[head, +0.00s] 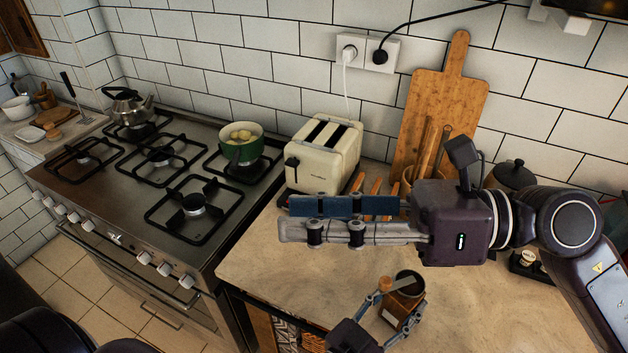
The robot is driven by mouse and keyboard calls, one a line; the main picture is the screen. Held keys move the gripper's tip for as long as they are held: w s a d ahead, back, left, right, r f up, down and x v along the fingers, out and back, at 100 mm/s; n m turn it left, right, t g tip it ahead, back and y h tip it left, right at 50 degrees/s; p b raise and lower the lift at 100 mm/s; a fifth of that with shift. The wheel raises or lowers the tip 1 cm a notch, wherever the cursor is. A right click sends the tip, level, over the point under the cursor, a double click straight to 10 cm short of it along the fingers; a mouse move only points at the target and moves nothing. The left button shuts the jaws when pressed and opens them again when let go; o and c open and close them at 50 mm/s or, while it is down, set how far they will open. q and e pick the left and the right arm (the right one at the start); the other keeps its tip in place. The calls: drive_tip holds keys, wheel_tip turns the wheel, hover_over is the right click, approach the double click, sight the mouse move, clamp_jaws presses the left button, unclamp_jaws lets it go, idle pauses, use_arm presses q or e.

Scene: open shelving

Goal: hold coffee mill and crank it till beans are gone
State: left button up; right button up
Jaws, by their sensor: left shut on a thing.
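The coffee mill (399,309) stands near the counter's front, with a brown wooden body and a dark round top. A light crank arm crosses its top, with a wooden knob (385,283) on the left. My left gripper (395,302) comes from the bottom edge and is shut on the mill, with a finger on each side of the body. Beans cannot be made out in the dark top. My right gripper (287,218) reaches in from the right above the counter, behind the mill and apart from it. Its long fingers point left, are parted and hold nothing.
A cream toaster (323,160), a wooden cutting board (440,110) and a holder with wooden utensils (425,160) stand by the wall. The stove at left bears a green pot (240,145) and a kettle (128,108). Counter (270,260) left of the mill is clear.

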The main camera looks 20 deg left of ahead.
drive_tip(key=r+y, duration=0.1)
drive_tip(key=r+m, duration=0.1)
drive_tip(key=r+m+y, duration=0.1)
drive_tip(key=r, duration=0.1)
drive_tip(key=shift+w+y, duration=0.3)
drive_tip(key=shift+w, duration=0.05)
drive_tip(key=shift+c, duration=0.2)
